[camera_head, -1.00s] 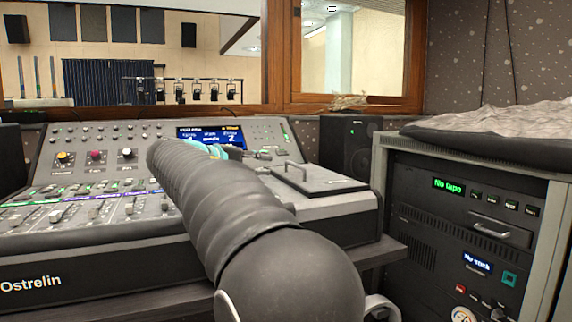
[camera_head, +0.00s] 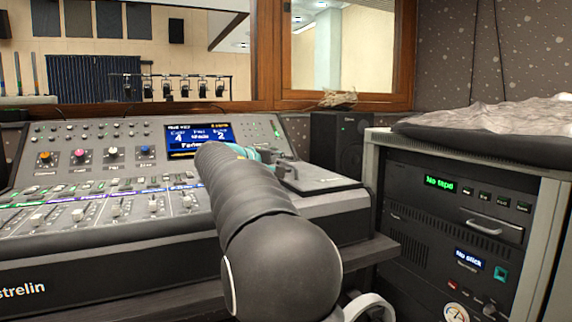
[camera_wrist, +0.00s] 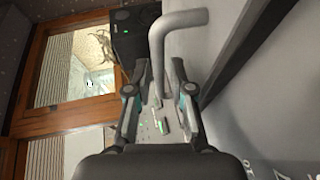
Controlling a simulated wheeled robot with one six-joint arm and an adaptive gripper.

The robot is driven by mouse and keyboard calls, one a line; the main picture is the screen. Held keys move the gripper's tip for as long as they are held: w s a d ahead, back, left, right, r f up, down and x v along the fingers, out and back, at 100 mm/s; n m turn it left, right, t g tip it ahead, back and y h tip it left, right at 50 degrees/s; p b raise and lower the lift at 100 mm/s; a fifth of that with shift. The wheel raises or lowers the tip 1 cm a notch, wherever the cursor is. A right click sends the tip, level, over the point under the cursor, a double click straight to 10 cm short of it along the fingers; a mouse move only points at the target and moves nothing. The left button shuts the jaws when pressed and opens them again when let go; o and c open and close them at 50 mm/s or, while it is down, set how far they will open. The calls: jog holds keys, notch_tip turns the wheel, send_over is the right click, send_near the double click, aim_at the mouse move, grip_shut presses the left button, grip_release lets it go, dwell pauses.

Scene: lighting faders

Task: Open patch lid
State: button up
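The patch lid (camera_head: 322,184) is a flat grey panel on the right part of the mixing console, lying closed. Its grey bar handle (camera_wrist: 157,50) shows large in the wrist view, with one leg running down between the finger lines. My gripper (camera_wrist: 160,68) is open, its two dark fingers with teal parts apart on either side of that leg. I cannot tell whether either finger touches it.
The console (camera_head: 90,245) has faders, knobs and a lit screen (camera_head: 198,138) left of the lid. A black speaker (camera_head: 338,138) stands behind the lid. A rack (camera_head: 455,215) with a grey cover stands to the right. A wood-framed window is behind.

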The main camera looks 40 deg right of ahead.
jog(key=shift+w+d+f, duration=0.1)
jog(key=shift+d+f, duration=0.05)
jog(key=shift+d, duration=0.4)
grip_shut()
